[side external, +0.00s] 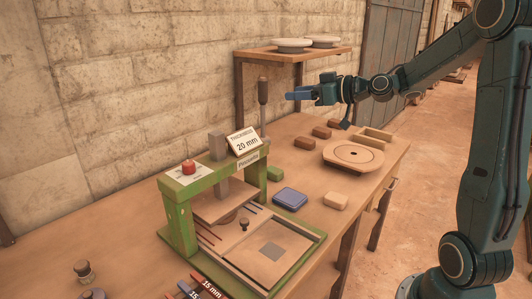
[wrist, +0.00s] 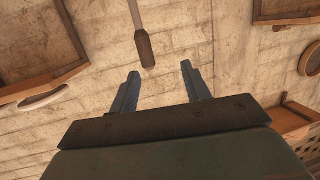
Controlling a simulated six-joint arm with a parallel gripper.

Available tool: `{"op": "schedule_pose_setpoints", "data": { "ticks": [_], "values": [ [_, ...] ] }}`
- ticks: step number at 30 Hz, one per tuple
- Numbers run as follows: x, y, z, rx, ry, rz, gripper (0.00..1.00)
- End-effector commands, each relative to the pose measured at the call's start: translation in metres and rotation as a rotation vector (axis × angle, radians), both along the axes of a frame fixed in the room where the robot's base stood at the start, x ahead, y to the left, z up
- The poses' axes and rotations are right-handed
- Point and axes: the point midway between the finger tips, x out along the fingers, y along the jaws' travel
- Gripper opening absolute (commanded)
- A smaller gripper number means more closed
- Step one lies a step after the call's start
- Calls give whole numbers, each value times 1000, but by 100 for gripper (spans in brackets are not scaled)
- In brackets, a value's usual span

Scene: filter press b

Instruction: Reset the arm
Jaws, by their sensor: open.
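My gripper (side external: 301,94) is raised above the back of the workbench, in front of the small wall shelf, pointing left in the side view. In the wrist view my gripper (wrist: 158,80) shows two separate blue fingers with nothing between them. A dark-handled upright tool (side external: 263,92) stands left of my fingertips. Its dark handle (wrist: 145,50) shows beyond the fingertips in the wrist view, apart from them.
The shelf (side external: 284,56) holds round pale dishes. Air around my gripper is clear.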

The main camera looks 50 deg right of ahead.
Motion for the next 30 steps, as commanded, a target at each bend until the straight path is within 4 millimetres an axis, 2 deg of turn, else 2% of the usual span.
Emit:
{"op": "schedule_pose_setpoints", "data": {
  "ticks": [1,8,15,21,30],
  "values": [
    [-2,13,0,-12,25,18,47],
    [-26,75,-9,-65,207,80,47],
    [-73,125,-22,-116,408,88,47],
    [-123,150,-33,-139,556,49,47],
    [-206,164,-49,-134,744,-61,47]
  ]
}}
